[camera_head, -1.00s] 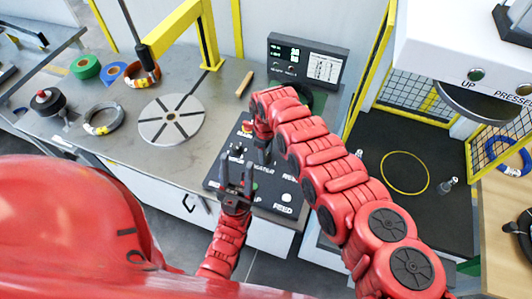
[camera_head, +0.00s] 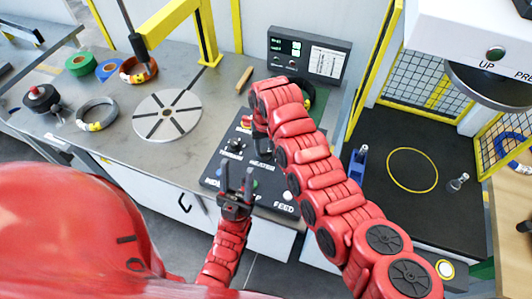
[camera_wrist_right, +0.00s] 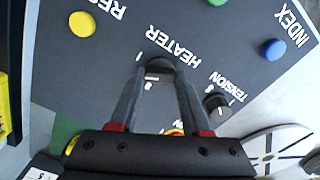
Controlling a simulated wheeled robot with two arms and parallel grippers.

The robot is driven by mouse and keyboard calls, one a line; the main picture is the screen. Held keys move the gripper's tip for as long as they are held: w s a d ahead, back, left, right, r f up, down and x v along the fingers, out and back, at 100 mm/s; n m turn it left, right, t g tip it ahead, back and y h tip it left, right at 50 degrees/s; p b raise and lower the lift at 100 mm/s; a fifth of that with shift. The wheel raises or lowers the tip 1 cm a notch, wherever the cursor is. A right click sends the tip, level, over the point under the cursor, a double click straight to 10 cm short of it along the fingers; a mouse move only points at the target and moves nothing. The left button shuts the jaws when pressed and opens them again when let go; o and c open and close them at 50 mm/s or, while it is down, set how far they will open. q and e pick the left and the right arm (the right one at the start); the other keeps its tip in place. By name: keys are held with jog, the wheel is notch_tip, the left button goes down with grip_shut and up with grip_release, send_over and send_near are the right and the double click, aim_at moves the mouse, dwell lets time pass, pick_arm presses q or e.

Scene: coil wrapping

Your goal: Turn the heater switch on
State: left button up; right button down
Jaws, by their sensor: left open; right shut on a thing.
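The heater switch (camera_wrist_right: 160,73) is a small dark knob above the white HEATER label on the black control panel (camera_wrist_right: 100,70), with I and 0 marks beside it. My right gripper (camera_wrist_right: 160,68) is shut on it, one finger on each side, so the fingertips partly hide the knob. I cannot tell which mark it points to. In the head view my right gripper (camera_head: 262,148) reaches down to the panel (camera_head: 225,172), and the arm covers part of it. My left gripper (camera_head: 237,180) is open and empty, in front of the panel's near edge.
A tension knob (camera_wrist_right: 217,102), a blue button (camera_wrist_right: 274,49) and a yellow button (camera_wrist_right: 82,24) are close by on the panel. The display box (camera_head: 308,60) stands behind. A slotted disc (camera_head: 167,116) and several coils lie left on the table.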

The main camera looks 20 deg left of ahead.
jog(key=m+b, duration=0.2)
jog(key=b, duration=0.1)
jog(key=shift+w+f+m, duration=0.1)
jog(key=shift+f+m, duration=0.15)
jog(key=shift+m, duration=0.05)
jog(key=shift+r+m+b, duration=0.2)
jog(key=shift+m+b, duration=1.15)
jog(key=shift+m, duration=0.15)
jog(key=shift+c, duration=1.8)
grip_release()
